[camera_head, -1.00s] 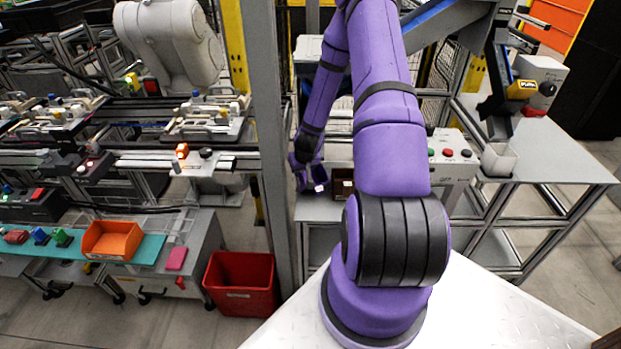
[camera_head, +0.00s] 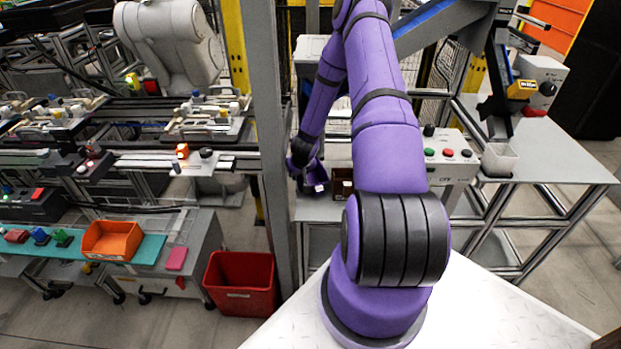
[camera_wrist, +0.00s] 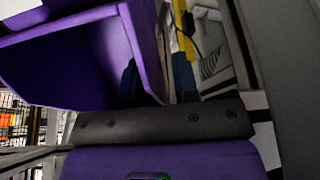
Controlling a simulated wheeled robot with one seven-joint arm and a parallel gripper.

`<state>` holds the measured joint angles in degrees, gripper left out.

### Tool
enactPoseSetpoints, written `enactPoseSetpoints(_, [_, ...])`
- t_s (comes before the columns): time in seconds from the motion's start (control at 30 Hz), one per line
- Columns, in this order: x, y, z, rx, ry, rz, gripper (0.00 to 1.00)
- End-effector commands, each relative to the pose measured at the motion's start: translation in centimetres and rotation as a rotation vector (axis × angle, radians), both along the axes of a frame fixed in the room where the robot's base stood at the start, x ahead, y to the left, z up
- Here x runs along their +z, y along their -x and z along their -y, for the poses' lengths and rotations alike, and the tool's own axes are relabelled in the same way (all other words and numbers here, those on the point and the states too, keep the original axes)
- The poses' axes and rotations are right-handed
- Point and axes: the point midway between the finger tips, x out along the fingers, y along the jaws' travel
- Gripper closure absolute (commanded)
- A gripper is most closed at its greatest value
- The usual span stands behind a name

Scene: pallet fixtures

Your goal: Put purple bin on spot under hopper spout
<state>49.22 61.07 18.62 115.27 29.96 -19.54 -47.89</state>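The purple bin (camera_wrist: 75,60) fills the upper left of the wrist view, tilted, with its hollow inside facing the camera. Its wall meets the dark bar of my gripper (camera_wrist: 150,115), and my gripper appears shut on it; the fingertips are hidden. In the head view my gripper (camera_head: 306,172) is small and far, beside the post and above the low table, and the bin cannot be made out apart from my purple arm. A grey hopper-like part with a blue edge (camera_head: 440,25) is at the upper right, partly behind my arm. The spot under a spout is not clearly visible.
A grey post (camera_head: 270,130) stands close left of my gripper. A control box with coloured buttons (camera_head: 450,160) and a pale cup-like container (camera_head: 499,160) are on the right. A red bin (camera_head: 240,285) stands on the floor. An orange bin (camera_head: 111,240) is on the left bench.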

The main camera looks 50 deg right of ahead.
Motion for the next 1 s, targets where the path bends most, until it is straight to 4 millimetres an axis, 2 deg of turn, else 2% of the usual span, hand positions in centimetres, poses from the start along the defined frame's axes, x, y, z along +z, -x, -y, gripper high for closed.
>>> enactPoseSetpoints(0.03, [0.0, 0.0, 0.0, 0.000, 0.000, 0.000, 0.84])
enactPoseSetpoints(0.1, [0.0, 0.0, 0.0, 0.000, 0.000, 0.000, 1.00])
enactPoseSetpoints(0.67, [0.7, 0.6, -0.3, 0.002, 0.001, 0.001, 1.00])
enactPoseSetpoints(0.8, [1.8, 1.5, -0.7, 0.001, 0.002, 0.000, 1.00])
enactPoseSetpoints(1.0, [3.3, 4.3, -2.0, 0.001, 0.001, -0.001, 1.00])
